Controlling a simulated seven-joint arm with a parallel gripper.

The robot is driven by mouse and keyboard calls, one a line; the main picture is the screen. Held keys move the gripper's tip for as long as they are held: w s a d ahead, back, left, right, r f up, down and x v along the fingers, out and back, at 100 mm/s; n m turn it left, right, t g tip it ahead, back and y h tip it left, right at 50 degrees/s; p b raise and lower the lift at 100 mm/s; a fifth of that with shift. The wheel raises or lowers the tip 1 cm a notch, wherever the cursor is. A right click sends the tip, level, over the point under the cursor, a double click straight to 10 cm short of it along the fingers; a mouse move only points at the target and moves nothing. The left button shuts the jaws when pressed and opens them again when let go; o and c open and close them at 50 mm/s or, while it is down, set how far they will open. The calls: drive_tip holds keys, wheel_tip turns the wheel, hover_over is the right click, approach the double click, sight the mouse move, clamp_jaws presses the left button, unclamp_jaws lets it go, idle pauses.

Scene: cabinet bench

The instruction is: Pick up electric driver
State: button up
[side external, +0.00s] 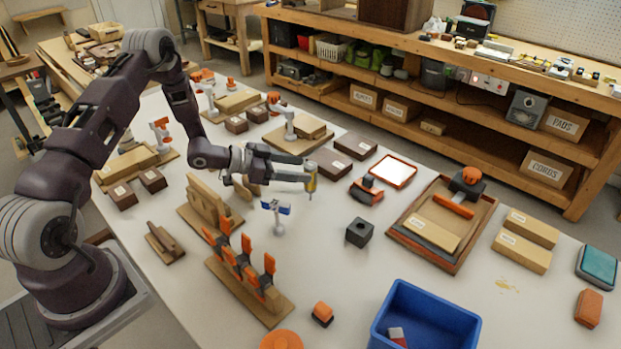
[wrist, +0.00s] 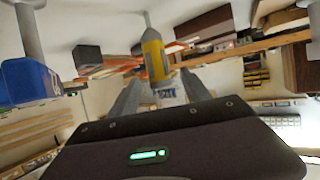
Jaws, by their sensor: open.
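A slim yellow-and-grey tool (side external: 311,184), which looks like the electric driver, is upright at the tips of my gripper (side external: 303,176) over the middle of the bench. In the wrist view the tool's yellow body (wrist: 154,56) lies at or just beyond the gap between my two grey fingers (wrist: 160,90). A thin grey shaft runs from it to the top edge. My gripper is open, with a finger toward each side of the tool. I cannot tell whether either finger touches it or what supports it.
A blue-topped stand (side external: 278,225) is just below my gripper. A dark cube (side external: 359,232) is to the right. A wooden rack with orange-handled tools (side external: 240,268) and a blue bin (side external: 425,318) are nearer the front. Bare bench lies around the cube.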

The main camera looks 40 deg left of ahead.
hover_over(319, 198)
wheel_tip(319, 198, down, 4)
drive_tip(key=shift+f, duration=0.2)
clamp_jaws()
